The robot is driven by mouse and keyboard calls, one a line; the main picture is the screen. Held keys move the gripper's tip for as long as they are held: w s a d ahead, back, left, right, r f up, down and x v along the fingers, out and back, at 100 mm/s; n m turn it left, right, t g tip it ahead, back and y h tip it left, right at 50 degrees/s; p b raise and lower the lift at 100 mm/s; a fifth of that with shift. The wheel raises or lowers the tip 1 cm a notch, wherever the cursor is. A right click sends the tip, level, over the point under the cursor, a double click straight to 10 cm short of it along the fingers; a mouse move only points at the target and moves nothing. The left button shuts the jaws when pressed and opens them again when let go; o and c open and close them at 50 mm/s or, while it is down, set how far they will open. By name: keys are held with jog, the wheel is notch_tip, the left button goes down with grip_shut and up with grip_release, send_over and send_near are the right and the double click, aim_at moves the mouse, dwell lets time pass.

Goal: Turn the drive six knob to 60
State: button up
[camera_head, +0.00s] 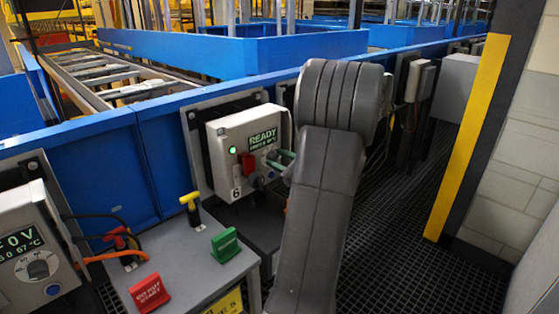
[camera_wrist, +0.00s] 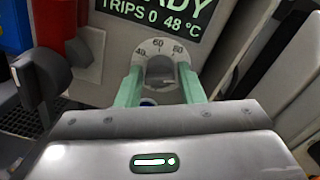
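The drive six box (camera_head: 233,130) is pale grey, marked 6, with a READY screen (camera_head: 262,139) and a lit green lamp. In the wrist view the screen (camera_wrist: 150,12) reads TRIPS 0 and 48 °C. Below it is a white dial with 40, 60 and 80, and the grey knob (camera_wrist: 160,70) at its middle. My gripper (camera_wrist: 161,80) has its two green fingers apart, one on each side of the knob. A gap seems to show beside the knob, so I see no grip. The knob's pointer is not clear. In the head view my gripper (camera_head: 283,158) is at the box's front, partly behind my arm.
A red lever (camera_head: 248,163) sits on the box left of the knob; a dark round handle (camera_wrist: 42,75) is close to the left finger. A grey shelf (camera_head: 200,270) with a yellow T-handle (camera_head: 190,201) and red and green signs stands below. A yellow-edged post (camera_head: 468,140) is right.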

jog(key=c, duration=0.5)
jog(key=shift+f+n+b, duration=0.1)
jog(key=shift+n+b, duration=0.2)
jog(key=shift+b, duration=0.2)
jog(key=shift+f+n+b, duration=0.1)
jog(key=shift+n+b, duration=0.8)
jog(key=shift+b, duration=0.25)
jog(key=n+h+b, duration=0.1)
jog(key=n+b, duration=1.2)
jog(key=b, duration=0.2)
jog(key=shift+a, duration=0.15)
jog(key=shift+s+r+n+b, duration=0.1)
jog(key=shift+r+n+b, duration=0.1)
jog(key=shift+n+b, duration=0.1)
